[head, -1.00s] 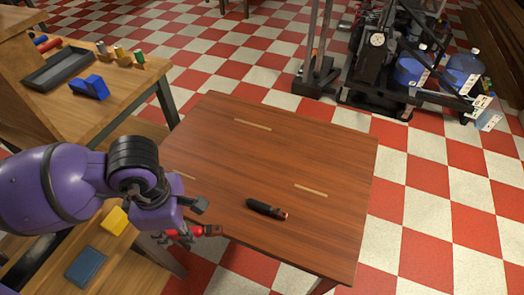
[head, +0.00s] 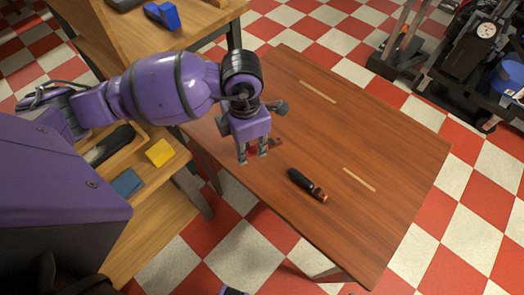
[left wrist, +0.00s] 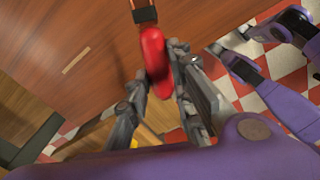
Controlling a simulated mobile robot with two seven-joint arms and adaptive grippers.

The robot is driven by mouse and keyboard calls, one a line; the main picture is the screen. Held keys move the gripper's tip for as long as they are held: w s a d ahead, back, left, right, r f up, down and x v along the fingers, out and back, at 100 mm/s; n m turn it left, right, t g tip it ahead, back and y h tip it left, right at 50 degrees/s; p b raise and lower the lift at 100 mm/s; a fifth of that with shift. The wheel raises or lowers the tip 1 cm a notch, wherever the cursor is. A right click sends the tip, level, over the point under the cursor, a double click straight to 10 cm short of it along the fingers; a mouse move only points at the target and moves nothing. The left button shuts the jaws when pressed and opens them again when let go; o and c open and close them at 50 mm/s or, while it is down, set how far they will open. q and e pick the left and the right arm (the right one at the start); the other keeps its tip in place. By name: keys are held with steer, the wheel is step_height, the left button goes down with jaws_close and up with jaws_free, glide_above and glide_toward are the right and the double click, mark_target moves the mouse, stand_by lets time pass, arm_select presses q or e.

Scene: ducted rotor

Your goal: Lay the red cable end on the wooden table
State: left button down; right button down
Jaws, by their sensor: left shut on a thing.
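The red cable end (left wrist: 155,55) is a rounded red piece with a dark, copper-banded tip, held between the fingers of my left gripper (left wrist: 158,88). In the head view my left gripper (head: 255,152) points down over the left edge of the wooden table (head: 350,135). Only a little of the red cable end (head: 277,141) shows there, behind the fingers. I cannot tell whether it touches the tabletop. Purple parts, apparently of my right arm, show at the upper right of the left wrist view; its finger state is unclear.
A black cable end (head: 302,182) with a copper-coloured tip lies on the table, right of my left gripper. Pale strips mark the tabletop, and its right half is clear. A wooden bench at left holds a yellow block (head: 160,152) and a blue-grey block (head: 126,184).

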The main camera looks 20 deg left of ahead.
arm_select(q)
glide_above(261, 161)
step_height(261, 161, down, 5)
steer(key=shift+s+a+f, duration=0.1)
steer(key=shift+s, duration=0.05)
steer(key=shift+w+f, duration=0.2)
steer(key=shift+f, duration=1.5)
steer(key=shift+f+b, duration=0.25)
steer(key=shift+b, duration=0.05)
steer(key=c, duration=1.5)
jaws_free()
steer(key=shift+r, duration=0.1)
steer(key=shift+c, duration=0.2)
